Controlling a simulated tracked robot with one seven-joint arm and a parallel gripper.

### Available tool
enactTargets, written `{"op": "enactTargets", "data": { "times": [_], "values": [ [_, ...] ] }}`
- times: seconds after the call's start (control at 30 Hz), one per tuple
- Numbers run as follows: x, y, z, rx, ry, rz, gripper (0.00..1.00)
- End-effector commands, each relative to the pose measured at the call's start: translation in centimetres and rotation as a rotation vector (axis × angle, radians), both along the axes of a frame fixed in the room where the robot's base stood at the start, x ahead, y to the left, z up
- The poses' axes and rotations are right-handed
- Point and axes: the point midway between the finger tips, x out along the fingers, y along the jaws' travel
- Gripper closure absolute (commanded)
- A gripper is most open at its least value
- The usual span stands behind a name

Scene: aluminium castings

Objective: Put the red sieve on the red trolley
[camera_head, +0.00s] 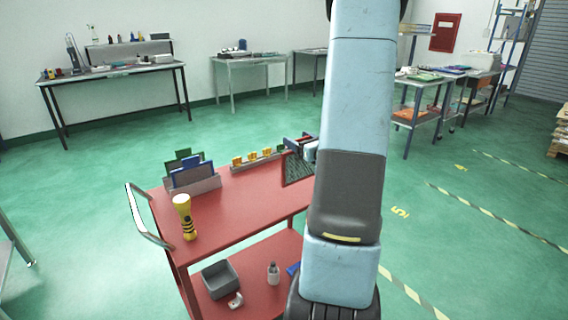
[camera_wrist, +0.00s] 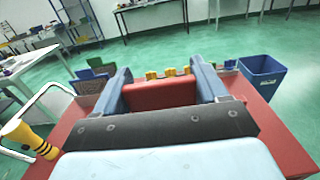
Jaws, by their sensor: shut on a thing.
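The red trolley (camera_head: 235,212) stands in front of me, its top partly hidden by my arm. My gripper (camera_head: 303,143) is over the trolley's far right part, mostly hidden behind my arm in the head view. It is shut on the red sieve (camera_head: 297,170), which shows as a dark mesh with a red rim, tilted. In the wrist view my gripper (camera_wrist: 161,85) has its two blue fingers on either side of a red part of the sieve (camera_wrist: 160,96). I cannot tell whether the sieve touches the trolley top.
A blue bin (camera_wrist: 262,76) is at the right in the wrist view. The lower shelf holds a grey box (camera_head: 220,279) and a bottle (camera_head: 273,273).

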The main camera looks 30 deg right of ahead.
Motion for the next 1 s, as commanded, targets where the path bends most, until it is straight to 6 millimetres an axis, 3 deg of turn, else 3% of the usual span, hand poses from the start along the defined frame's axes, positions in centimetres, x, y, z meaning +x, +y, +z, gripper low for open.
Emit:
{"op": "enactTargets", "data": {
  "times": [0.13,0.4,0.83,1.0],
  "values": [
    [3.3,0.2,-1.4,0.002,0.000,0.008,0.88],
    [6.2,0.1,-4.9,0.003,0.000,0.009,0.88],
    [8.2,-0.1,-7.3,0.001,0.000,0.008,0.88],
    [8.2,-0.1,-9.3,0.003,0.001,0.008,0.88]
  ]
}}
